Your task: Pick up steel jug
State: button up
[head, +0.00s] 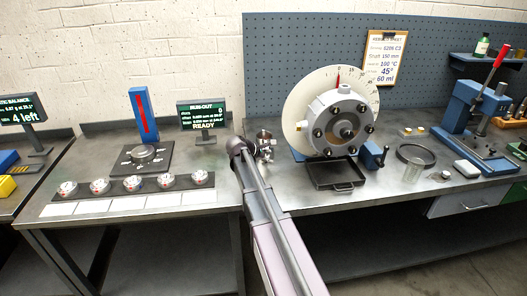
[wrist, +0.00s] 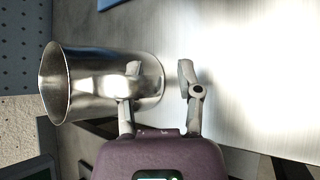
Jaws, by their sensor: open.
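The steel jug (wrist: 85,85) is a shiny metal vessel at the left of the wrist view. Its round mouth faces left in that picture and its base end faces right. My gripper (wrist: 158,95) is open. Its left finger overlaps the jug's wall in the picture, and its right finger is just past the base end. I cannot tell whether either finger touches the jug. In the head view my gripper (head: 265,148) is at the left end of the right bench, and the jug is hard to tell apart from it.
The rotor with its pale disc (head: 340,120) stands right of my gripper, with a black tray (head: 334,174) before it. A row of gauges (head: 131,187) lies on the left bench.

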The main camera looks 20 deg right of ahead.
aim_at(268, 149)
dwell(0.4)
grip_shut()
jog(key=shift+r+p, duration=0.4)
dwell(0.4)
jog(key=shift+r+p, duration=1.4)
jog(key=shift+p, duration=0.05)
jog(key=s+r+p, duration=0.1)
jog(key=s, duration=1.4)
jog(key=shift+s+a+r, duration=0.2)
jog(key=shift+s+a, duration=0.15)
jog(key=shift+s, duration=0.05)
jog(key=shift+s, duration=0.1)
